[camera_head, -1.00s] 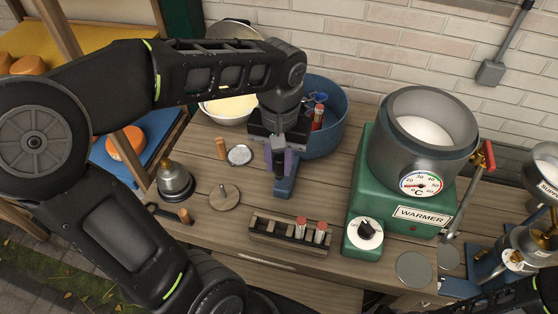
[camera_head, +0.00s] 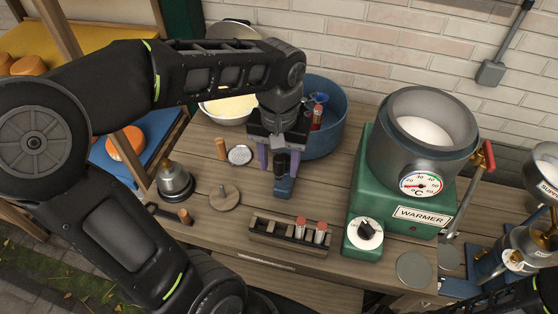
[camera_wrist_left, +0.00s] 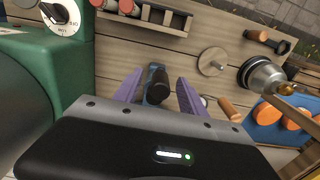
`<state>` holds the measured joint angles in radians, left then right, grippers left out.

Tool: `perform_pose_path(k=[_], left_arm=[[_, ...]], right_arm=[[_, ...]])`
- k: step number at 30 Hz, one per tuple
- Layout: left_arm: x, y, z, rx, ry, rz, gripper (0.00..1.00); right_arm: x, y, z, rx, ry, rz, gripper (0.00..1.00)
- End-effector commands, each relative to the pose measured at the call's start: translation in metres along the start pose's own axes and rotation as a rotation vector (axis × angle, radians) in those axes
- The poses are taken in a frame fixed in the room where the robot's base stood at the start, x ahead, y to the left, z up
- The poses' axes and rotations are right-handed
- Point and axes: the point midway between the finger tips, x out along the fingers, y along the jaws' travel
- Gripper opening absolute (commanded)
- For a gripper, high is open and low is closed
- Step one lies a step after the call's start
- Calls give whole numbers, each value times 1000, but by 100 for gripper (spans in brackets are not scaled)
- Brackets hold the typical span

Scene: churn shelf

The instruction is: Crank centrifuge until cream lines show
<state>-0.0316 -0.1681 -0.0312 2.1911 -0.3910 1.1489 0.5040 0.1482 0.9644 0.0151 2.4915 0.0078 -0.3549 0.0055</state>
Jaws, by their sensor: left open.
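The blue round tub (camera_head: 339,128), likely the centrifuge, stands at the back of the bench, partly hidden by my left arm. A tube with a reddish top (camera_head: 317,118) shows inside it. A blue bracket (camera_head: 284,187) reaches forward below my gripper, with a black handle knob (camera_wrist_left: 159,82) by it. My left gripper (camera_head: 279,160) is open, its purple fingers on either side of the knob with gaps visible in the left wrist view (camera_wrist_left: 156,92). Two red-capped tubes (camera_head: 300,228) stand in a wooden rack (camera_head: 262,231). Cream lines cannot be made out. My right gripper is out of view.
A green warmer (camera_head: 367,190) with a grey pot stands right of the tub. A brass-topped bell-shaped item (camera_head: 174,182), a round wooden disc (camera_head: 224,198) and a small metal dish (camera_head: 240,155) lie left. Bare bench lies between disc and rack.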

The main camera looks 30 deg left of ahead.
Motion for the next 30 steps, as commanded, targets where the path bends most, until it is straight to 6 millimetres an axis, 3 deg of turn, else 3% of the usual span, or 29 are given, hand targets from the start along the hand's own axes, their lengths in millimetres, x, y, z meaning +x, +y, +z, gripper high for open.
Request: perform_pose_path(k=[8, 30], left_arm=[[-7, 0, 0, 0, 0, 0, 49], [-70, 0, 0, 0, 1, 0, 49]], right_arm=[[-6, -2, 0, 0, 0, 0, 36], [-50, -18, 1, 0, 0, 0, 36]])
